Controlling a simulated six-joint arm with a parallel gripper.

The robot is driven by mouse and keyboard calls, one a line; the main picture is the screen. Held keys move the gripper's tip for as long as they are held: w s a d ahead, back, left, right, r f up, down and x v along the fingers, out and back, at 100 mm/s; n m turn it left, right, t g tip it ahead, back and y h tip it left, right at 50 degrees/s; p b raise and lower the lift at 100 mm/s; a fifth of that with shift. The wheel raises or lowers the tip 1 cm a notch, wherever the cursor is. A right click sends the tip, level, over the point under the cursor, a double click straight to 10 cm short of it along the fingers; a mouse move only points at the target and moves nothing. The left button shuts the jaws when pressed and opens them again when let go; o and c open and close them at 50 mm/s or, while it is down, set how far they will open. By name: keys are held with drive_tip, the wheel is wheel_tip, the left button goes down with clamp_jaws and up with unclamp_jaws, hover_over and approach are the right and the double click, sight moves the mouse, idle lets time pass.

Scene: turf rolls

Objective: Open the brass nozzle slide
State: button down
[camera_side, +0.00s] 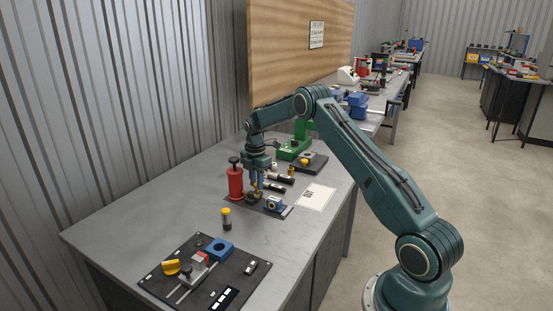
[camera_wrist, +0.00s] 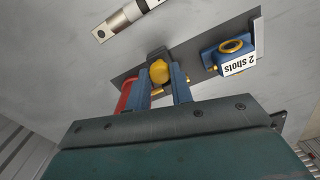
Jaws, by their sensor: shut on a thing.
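My gripper (camera_side: 257,188) reaches down over the dark plate (camera_side: 238,203) near the middle of the bench. In the wrist view, its two blue fingers stand on either side of a brass-yellow piece (camera_wrist: 159,72), which I take to be the nozzle slide. My gripper (camera_wrist: 160,80) is shut on it. Brass also shows low under the fingers in the side view (camera_side: 254,197). The fingers hide much of the piece, so I cannot tell how far the slide is open.
A red cylinder (camera_side: 235,183) with a dark top stands left of my gripper. A blue block (camera_wrist: 228,54) labelled "2 shots" sits on the plate's other side.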

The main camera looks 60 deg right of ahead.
drive_tip(key=c, duration=1.2)
unclamp_jaws()
drive_tip(key=shift+r, duration=0.2)
wheel_tip(320, 180, up, 14)
drive_tip(key=shift+f, duration=0.25)
